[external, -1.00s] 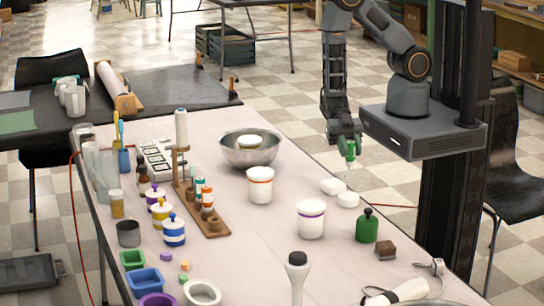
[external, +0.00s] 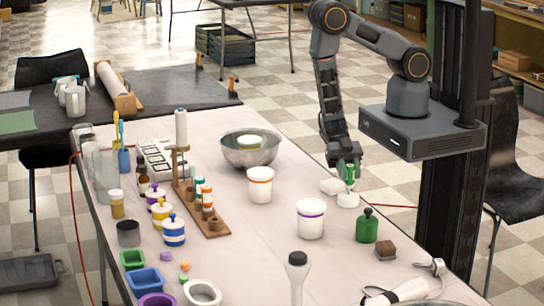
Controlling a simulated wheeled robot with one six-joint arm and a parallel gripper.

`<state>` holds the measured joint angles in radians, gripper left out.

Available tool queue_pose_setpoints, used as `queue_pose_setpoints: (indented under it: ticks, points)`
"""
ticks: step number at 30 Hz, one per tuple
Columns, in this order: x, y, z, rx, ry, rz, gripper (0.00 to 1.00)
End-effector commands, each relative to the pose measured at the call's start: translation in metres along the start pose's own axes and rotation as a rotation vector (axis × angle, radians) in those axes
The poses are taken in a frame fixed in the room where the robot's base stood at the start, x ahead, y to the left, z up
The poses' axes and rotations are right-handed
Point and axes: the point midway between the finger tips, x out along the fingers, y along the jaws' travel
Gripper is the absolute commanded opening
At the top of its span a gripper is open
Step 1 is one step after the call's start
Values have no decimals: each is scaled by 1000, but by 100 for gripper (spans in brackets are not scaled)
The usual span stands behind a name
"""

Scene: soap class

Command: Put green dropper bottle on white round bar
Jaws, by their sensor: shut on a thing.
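My gripper (external: 347,168) points down at the right side of the table and is shut on a small green dropper bottle (external: 350,183). The bottle looks upright, with its lower end right at the white round bar (external: 348,200). I cannot tell whether it touches the bar or hangs just above it. A second white bar (external: 330,187), more block-like, lies just left of the round one. The upper part of the bottle is partly hidden by my fingers.
A larger green bottle (external: 367,226) and a brown block (external: 386,250) stand in front of the bars. White tubs with an orange band (external: 260,186) and a purple band (external: 310,220) stand to the left. A metal bowl (external: 250,150) is farther back. The table edge is close on the right.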

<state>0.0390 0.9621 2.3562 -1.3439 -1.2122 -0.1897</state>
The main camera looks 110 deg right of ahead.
Motion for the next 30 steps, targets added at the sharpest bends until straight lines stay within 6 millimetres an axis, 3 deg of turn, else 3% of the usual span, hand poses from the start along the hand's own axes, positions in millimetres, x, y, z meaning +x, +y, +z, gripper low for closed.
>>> queue_pose_setpoints:
  ticks: [3,4,11,22,30]
  points:
    - [2,0,4,0,0,0,7]
    - [1,0,3,0,0,0,31]
    - [1,0,2,0,0,0,53]
    - [-4,1,-1,1,0,2,55]
    - [-50,1,1,1,-1,8,55]
